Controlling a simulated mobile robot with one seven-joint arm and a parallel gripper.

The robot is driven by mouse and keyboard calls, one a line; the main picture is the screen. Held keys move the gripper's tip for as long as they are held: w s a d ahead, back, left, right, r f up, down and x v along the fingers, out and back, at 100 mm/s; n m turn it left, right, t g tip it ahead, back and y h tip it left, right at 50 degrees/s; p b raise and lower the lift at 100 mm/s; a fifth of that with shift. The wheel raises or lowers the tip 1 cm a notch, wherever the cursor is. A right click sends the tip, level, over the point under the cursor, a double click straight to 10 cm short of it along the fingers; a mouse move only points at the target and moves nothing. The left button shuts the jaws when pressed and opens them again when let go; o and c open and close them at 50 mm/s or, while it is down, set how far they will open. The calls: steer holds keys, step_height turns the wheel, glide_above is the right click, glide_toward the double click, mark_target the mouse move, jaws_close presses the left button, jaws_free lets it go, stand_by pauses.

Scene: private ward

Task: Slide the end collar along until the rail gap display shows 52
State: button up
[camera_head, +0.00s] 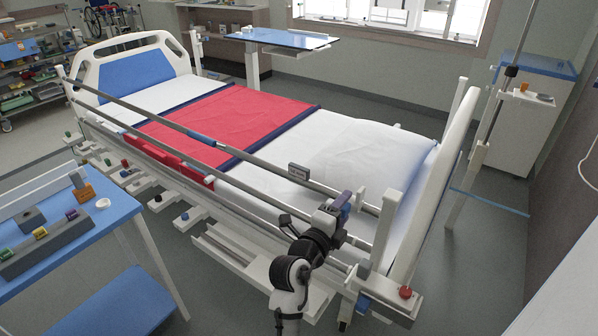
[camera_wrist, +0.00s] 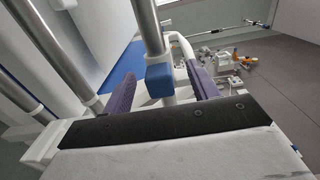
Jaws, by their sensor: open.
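My gripper (camera_head: 338,208) is over the near side rail of the bed, toward the foot end. In the wrist view its two purple fingers (camera_wrist: 160,72) stand apart, one on each side of a grey rail tube (camera_wrist: 148,28). A blue collar (camera_wrist: 160,82) sits around this tube between the fingers, with visible space on both sides. In the head view my gripper hides most of that spot. A small grey display box (camera_head: 299,172) stands at the rail just left of my gripper; its number is too small to read.
Another blue sleeve (camera_head: 202,138) is on the rail farther toward the head end. The bed (camera_head: 350,150) has a red sheet across its middle. A blue-topped table (camera_head: 95,225) with blocks stands at the left. The foot board (camera_head: 440,180) rises right of my gripper.

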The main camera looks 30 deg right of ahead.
stand_by(0.3)
steer(key=b+v, duration=0.4)
steer(key=v, duration=0.4)
steer(key=shift+o, duration=0.2)
